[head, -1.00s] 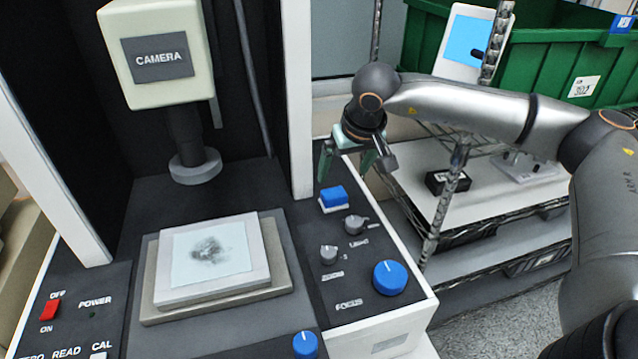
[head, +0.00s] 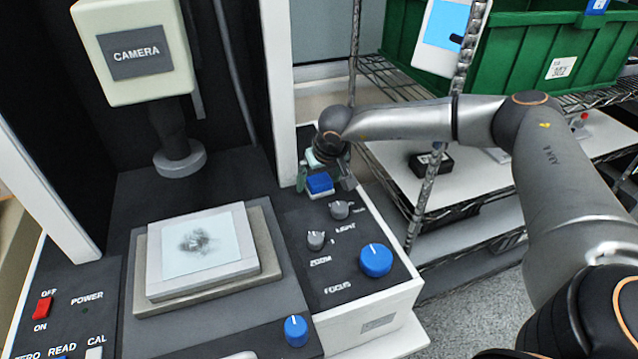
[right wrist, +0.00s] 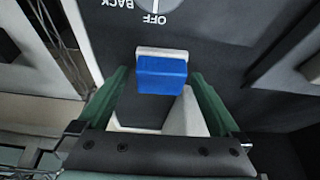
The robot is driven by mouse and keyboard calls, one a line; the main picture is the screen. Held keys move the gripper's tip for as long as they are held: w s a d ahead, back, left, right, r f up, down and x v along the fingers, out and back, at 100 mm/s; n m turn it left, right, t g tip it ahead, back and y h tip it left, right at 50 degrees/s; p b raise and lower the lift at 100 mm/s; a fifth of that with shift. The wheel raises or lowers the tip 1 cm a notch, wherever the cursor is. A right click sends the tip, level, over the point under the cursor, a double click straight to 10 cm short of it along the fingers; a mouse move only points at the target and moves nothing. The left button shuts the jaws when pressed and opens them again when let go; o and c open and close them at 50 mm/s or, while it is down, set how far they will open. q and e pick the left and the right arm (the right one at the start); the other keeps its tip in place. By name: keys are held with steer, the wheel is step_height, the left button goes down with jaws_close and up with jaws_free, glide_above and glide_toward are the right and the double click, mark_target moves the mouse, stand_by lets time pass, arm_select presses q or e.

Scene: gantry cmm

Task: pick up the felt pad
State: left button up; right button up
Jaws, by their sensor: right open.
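The felt pad (head: 319,183), a small block with a blue top and a white underside, lies on the dark control panel at the right of the machine. My right gripper (head: 325,178) is above and around it, with green fingers apart. In the right wrist view the felt pad (right wrist: 162,75) shows between the tips of the open right gripper (right wrist: 160,80), with gaps on both sides. It is not gripped. My left gripper is not in view.
Grey knobs (head: 340,209) and a large blue focus knob (head: 376,260) stand in front of the pad. A white upright (head: 280,90) rises left of the gripper. A wire shelf with a green bin (head: 520,60) stands to the right. A stage plate (head: 205,240) lies left.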

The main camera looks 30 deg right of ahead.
steer(key=shift+f, duration=0.15)
steer(key=c, duration=1.3)
steer(key=shift+w+r, duration=0.1)
steer(key=shift+r, duration=0.6)
steer(key=s+a+r+b, duration=0.3)
steer(key=s+a+r, duration=0.3)
steer(key=a+r, duration=0.5)
steer(key=shift+s+a+r, duration=0.3)
steer(key=shift+a+r, duration=0.05)
steer(key=shift+a, duration=0.35)
